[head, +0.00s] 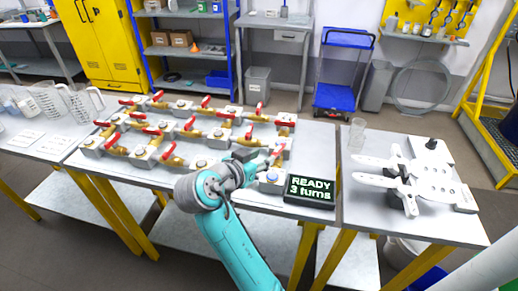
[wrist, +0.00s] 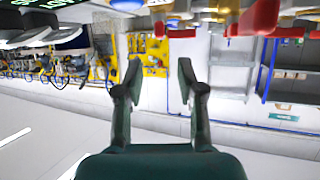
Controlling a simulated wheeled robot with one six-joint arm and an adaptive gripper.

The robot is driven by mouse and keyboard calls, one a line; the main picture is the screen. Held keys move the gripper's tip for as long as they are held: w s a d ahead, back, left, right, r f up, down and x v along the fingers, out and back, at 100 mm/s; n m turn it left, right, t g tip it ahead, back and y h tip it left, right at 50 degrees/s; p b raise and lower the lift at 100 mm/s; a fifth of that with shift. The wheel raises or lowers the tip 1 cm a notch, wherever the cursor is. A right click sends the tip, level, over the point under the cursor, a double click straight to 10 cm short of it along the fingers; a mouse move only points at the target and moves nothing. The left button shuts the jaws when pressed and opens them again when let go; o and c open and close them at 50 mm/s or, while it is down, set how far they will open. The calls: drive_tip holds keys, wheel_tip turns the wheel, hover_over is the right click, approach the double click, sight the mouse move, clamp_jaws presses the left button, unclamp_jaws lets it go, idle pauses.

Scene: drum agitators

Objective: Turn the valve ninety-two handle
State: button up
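Several brass valves with red lever handles (head: 207,101) stand in rows on grey blocks on the middle table. Their number labels are too small to read, so I cannot tell which is valve ninety-two. My gripper (head: 266,158) is over the right front end of the rows, close to the rightmost front valve, which it and my arm partly hide. In the wrist view, which is upside down, my gripper (wrist: 160,72) is open with nothing between its fingers. A red handle (wrist: 259,17) and other red parts show at the top edge, beyond the fingertips.
A black display (head: 310,188) reading "READY 3 turns" sits just right of my gripper. A white device with arms (head: 432,172) and a clear beaker (head: 357,134) stand on the right table. Clear jugs (head: 82,103) stand on the left table.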

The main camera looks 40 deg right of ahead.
sight(278, 149)
drive_tip(key=x, duration=1)
drive_tip(key=shift+d+f, duration=0.15)
drive_tip(key=shift+d, duration=0.15)
clamp_jaws()
